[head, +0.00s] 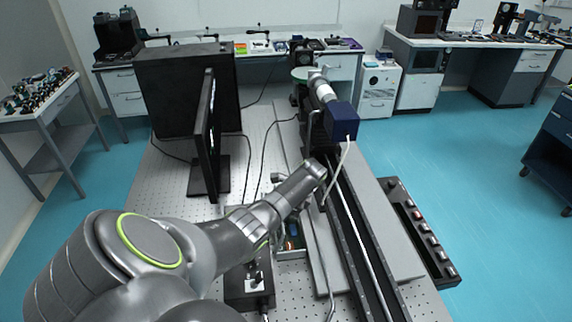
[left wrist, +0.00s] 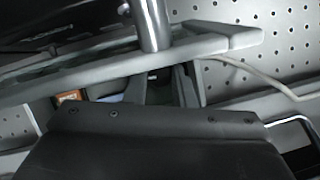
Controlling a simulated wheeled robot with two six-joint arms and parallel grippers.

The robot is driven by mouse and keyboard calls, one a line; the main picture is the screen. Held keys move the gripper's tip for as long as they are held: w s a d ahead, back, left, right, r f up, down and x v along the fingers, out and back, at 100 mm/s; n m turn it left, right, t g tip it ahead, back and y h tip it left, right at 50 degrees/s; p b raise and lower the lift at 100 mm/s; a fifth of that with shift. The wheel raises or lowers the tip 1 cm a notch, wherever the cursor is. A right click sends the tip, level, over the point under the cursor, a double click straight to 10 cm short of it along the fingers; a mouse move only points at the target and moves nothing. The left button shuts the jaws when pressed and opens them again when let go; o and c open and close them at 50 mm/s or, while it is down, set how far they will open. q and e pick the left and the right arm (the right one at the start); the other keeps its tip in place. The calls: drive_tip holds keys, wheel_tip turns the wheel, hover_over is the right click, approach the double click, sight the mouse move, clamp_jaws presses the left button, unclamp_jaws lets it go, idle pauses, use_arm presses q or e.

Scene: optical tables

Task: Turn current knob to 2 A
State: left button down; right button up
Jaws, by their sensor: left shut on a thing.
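No current knob can be made out in either view. My left arm reaches in from the lower left in the head view, and its gripper is hidden below the wrist. In the left wrist view my left gripper (left wrist: 160,82) points away from the camera, its two fingers close together. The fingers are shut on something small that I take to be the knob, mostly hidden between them. A box with small orange and blue parts (head: 292,236) shows just under my arm. Orange and blue patches (left wrist: 68,97) also show left of the fingers in the wrist view. My right gripper is not in view.
A monitor (head: 206,135) stands left of my arm on the perforated optical table (head: 178,180). A dark rail (head: 362,240) and a blue-ended camera (head: 342,120) lie to the right. A black box with a switch (head: 250,288) sits in front. Cables run across the table.

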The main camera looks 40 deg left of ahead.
use_arm(q)
drive_tip(key=c, duration=1.5)
unclamp_jaws()
drive_tip(key=p+v, duration=0.4)
drive_tip(key=v, duration=1.3)
drive_tip(key=shift+r, duration=0.25)
